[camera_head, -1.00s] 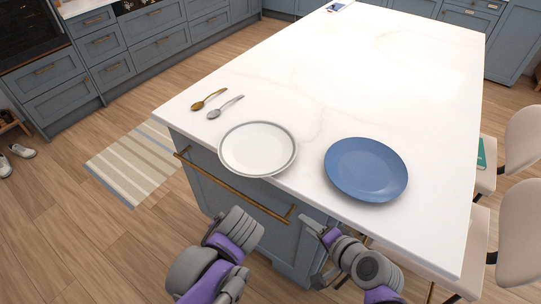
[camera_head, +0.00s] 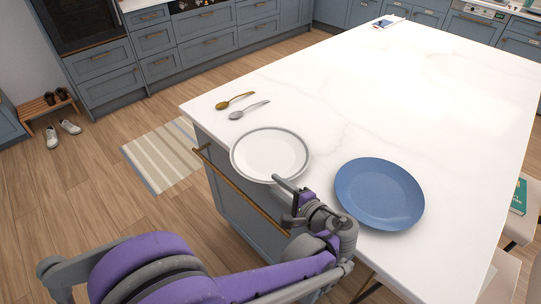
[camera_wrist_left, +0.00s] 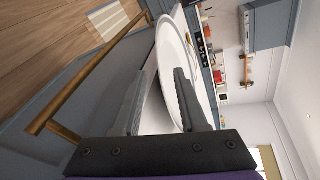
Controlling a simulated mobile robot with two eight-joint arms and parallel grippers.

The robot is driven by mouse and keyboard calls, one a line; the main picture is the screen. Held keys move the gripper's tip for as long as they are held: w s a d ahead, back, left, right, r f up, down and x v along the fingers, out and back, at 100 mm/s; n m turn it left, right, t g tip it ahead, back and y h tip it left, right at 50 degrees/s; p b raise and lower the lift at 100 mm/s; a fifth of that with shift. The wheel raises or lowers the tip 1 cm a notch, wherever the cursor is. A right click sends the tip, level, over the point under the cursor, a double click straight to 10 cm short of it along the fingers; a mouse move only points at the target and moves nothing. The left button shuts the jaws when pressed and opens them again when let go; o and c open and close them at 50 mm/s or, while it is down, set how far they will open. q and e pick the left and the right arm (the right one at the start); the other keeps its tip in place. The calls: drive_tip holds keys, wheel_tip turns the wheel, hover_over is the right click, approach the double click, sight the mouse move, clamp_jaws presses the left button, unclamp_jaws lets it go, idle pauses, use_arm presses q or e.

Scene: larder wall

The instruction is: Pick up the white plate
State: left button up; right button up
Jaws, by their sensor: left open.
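The white plate (camera_head: 270,154) with a grey rim lies flat near the front left corner of the white island top. It also shows edge-on in the left wrist view (camera_wrist_left: 170,45). My left gripper (camera_head: 283,196) is open at the plate's near edge, with one finger reaching over the rim. In the left wrist view the rim appears between the two fingers (camera_wrist_left: 165,73), one on the upper side and one lower. I cannot tell whether either finger touches it. My right gripper is not in view.
A blue plate (camera_head: 379,193) lies close to the right of my gripper. A gold spoon (camera_head: 235,101) and a silver spoon (camera_head: 249,110) lie behind the white plate. A brass rail (camera_head: 240,188) runs along the island's front below the top.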

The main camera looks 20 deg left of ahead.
sight(267, 179)
use_arm(q)
drive_tip(key=shift+x, duration=2.75)
drive_tip(key=shift+s, duration=0.1)
clamp_jaws()
